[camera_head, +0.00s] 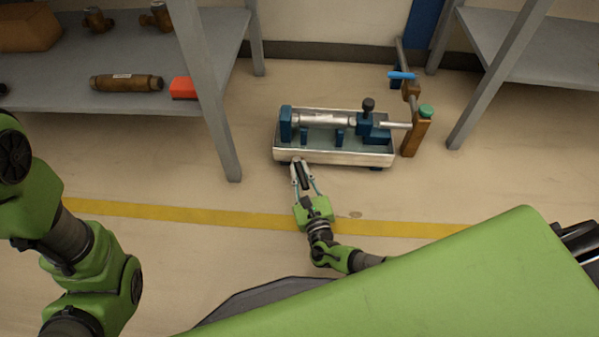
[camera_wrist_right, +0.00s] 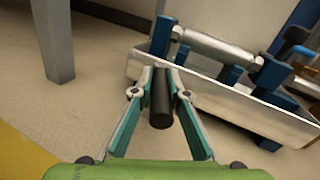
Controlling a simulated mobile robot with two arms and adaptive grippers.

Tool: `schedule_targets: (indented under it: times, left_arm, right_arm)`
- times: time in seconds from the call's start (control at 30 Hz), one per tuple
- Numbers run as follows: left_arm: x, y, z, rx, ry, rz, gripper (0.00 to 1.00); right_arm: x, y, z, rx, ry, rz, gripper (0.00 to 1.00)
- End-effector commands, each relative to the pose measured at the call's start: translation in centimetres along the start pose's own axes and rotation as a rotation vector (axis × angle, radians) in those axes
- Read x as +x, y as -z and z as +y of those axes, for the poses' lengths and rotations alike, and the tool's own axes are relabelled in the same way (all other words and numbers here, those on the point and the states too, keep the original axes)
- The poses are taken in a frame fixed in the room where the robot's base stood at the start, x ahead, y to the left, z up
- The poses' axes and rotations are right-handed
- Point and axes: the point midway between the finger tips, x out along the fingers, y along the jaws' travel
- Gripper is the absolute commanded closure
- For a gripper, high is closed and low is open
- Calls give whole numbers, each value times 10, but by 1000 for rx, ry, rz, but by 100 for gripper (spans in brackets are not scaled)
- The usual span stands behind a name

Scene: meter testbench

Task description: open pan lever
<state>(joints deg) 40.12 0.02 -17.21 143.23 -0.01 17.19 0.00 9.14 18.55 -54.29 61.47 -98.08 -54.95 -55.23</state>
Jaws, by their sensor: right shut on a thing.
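The pan (camera_head: 335,157) is a pale metal tray on the floor at the testbench, and its near wall also shows in the wrist view (camera_wrist_right: 225,97). My right gripper (camera_head: 301,176) is in front of the pan's left part. In the wrist view my right gripper (camera_wrist_right: 160,92) is shut on a dark cylindrical handle (camera_wrist_right: 161,104), which appears to be the pan lever. Where the handle joins the pan is hidden. My left arm shows at the left edge of the head view, but its gripper is out of view.
A metal pipe (camera_head: 325,119) lies between blue supports over the pan. A blue-handled valve (camera_head: 402,75) and a brown post with a green cap (camera_head: 426,112) stand at the right. A grey shelf (camera_head: 219,120) stands at the left. Floor around the gripper is clear.

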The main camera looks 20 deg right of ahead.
Motion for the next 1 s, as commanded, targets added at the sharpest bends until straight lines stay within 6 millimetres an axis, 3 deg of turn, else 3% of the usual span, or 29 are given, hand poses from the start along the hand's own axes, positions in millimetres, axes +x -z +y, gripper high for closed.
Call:
schedule_targets:
  times: [0.1, 0.13, 0.17, 0.2, 0.67, 1.0]
  left_arm:
    - [0, 0, 0, -1, 2, 0, 100]
    - [0, 0, 0, -2, 2, 0, 100]
    - [0, 0, 0, -2, 2, 0, 100]
    - [0, 0, 0, -2, 2, 0, 100]
    - [0, -1, -1, 0, 3, -3, 100]
    - [0, 0, 0, 0, 1, 0, 100]
  right_arm:
    - [0, 1, 0, 2, 0, 2, 100]
    - [0, 1, 0, 2, 0, 2, 78]
    - [0, 1, 0, 2, 0, 2, 70]
    - [0, 1, 0, 2, 0, 2, 68]
    - [0, -6, -1, 2, 0, 0, 68]
    - [-1, -54, -11, 4, -1, -1, 68]
